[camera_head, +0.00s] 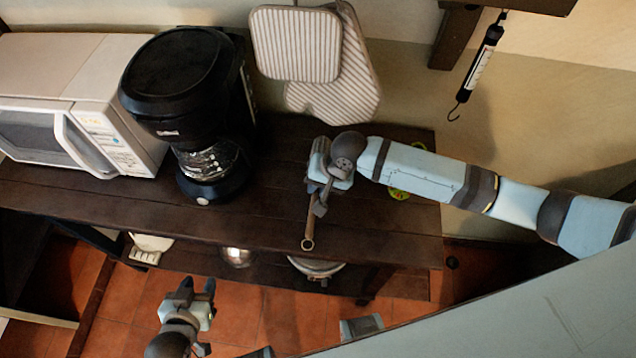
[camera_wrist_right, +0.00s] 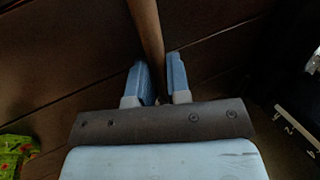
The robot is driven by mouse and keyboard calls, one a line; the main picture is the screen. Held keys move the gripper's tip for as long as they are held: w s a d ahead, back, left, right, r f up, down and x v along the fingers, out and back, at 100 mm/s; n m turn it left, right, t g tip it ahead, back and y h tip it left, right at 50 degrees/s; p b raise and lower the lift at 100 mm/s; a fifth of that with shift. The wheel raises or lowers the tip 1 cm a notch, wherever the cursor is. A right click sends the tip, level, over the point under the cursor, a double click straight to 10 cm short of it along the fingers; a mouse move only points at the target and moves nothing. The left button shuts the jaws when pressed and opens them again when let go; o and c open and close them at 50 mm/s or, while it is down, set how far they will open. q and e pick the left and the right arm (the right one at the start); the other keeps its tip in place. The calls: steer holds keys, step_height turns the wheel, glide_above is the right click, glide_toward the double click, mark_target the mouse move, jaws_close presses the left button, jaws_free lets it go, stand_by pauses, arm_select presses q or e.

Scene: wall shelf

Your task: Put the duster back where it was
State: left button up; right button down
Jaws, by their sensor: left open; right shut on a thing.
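The duster's thin wooden handle (camera_head: 308,230) hangs down over the shelf front, with a small ring at its end. My right gripper (camera_head: 317,190) is shut on the handle, above the dark shelf top. In the right wrist view the brown handle (camera_wrist_right: 147,40) runs up from between the blue fingers of my right gripper (camera_wrist_right: 158,80). I cannot make out the duster's head in either view. My left gripper (camera_head: 198,288) is open and empty, low in front of the shelf and above the floor.
The dark wooden shelf (camera_head: 270,180) carries a white microwave (camera_head: 80,100) and a black coffee maker (camera_head: 190,100) at left. Striped oven mitts (camera_head: 320,60) hang on the wall. A hanging scale (camera_head: 483,60) hangs upper right. A green patterned thing (camera_head: 399,194) lies near the right end.

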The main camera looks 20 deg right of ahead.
steer(key=c, duration=1.4)
jaws_free()
steer(key=v, duration=1.2)
